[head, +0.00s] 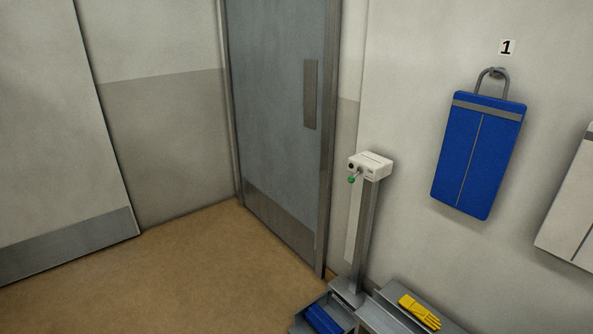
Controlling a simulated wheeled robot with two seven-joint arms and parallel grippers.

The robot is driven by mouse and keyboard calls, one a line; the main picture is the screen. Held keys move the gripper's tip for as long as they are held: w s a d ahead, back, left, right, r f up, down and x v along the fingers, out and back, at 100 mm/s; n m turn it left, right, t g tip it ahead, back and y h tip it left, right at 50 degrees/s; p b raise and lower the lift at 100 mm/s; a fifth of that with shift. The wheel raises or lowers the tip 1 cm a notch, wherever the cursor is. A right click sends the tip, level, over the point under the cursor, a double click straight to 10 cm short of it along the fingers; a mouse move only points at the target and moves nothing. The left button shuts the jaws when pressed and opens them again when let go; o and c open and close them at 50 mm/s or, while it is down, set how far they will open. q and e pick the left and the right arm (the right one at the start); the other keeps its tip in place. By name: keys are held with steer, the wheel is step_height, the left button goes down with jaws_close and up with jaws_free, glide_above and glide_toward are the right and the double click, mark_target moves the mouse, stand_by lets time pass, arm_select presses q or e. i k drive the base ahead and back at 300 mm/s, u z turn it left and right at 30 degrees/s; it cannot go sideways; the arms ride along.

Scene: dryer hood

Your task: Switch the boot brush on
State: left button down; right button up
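The boot brush unit stands near the wall at the lower middle right of the head view. It has a white control box (371,165) on top of a grey metal post (364,235). A small lever with a green knob (351,180) sticks out from the box's left front and hangs slightly downward. A blue brush (323,319) lies in the grey metal tray (305,329) at the base, cut off by the lower edge. Neither of my grippers shows in this view.
A grey door (275,110) with a metal plate stands behind the post. A yellow glove (420,312) lies on a metal step (382,318). A blue apron-like item (478,155) hangs on a hook under a "1" sign (507,47). The brown floor (170,275) at left is clear.

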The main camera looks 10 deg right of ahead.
mark_target(351, 179)
steer(key=z, duration=0.3)
steer(key=i, duration=1.5)
steer(key=z, duration=1.35)
steer(key=i, duration=0.35)
steer(key=z, duration=0.2)
